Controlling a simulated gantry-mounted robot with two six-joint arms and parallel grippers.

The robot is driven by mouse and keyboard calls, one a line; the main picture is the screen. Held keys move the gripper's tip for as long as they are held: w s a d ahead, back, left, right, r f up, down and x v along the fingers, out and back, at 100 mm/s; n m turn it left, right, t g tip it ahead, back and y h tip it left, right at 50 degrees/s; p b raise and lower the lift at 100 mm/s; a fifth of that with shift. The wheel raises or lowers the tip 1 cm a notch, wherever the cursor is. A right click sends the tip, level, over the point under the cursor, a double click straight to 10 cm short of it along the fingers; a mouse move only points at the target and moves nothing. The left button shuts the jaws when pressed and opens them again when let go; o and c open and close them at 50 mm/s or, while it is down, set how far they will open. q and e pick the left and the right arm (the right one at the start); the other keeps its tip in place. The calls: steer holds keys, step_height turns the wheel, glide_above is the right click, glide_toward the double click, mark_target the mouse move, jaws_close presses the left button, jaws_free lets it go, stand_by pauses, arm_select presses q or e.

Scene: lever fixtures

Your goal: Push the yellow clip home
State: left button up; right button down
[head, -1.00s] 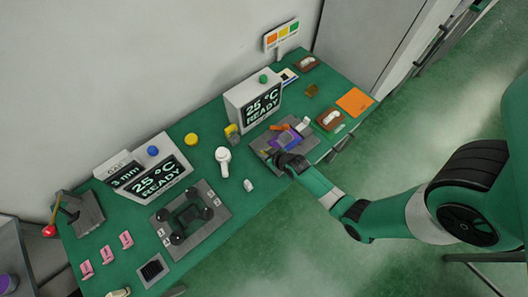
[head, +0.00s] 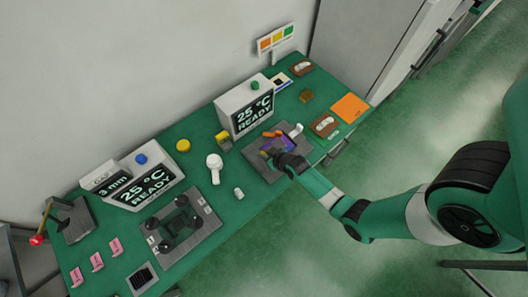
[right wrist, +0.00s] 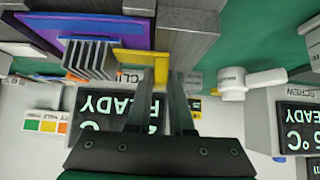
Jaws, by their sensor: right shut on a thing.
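The fixture is a grey plate (head: 252,159) at the right of the bench, carrying a purple board (head: 289,143). My right gripper (right wrist: 162,78) is shut on the clip's upright part. In the head view the gripper (head: 275,160) partly hides the clip and plate. My left gripper is not in view.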

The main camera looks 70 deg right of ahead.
steer(key=shift+d, duration=0.1)
steer(key=c, duration=0.8)
jaws_free()
steer(key=shift+s+d, duration=0.15)
steer(key=shift+r, duration=0.1)
steer(key=shift+s+a+r, duration=0.15)
steer(key=shift+a+r, duration=0.05)
steer(key=shift+r, duration=0.05)
steer(key=p+v, duration=0.4)
steer(key=v, duration=0.7)
steer(key=shift+f, duration=0.15)
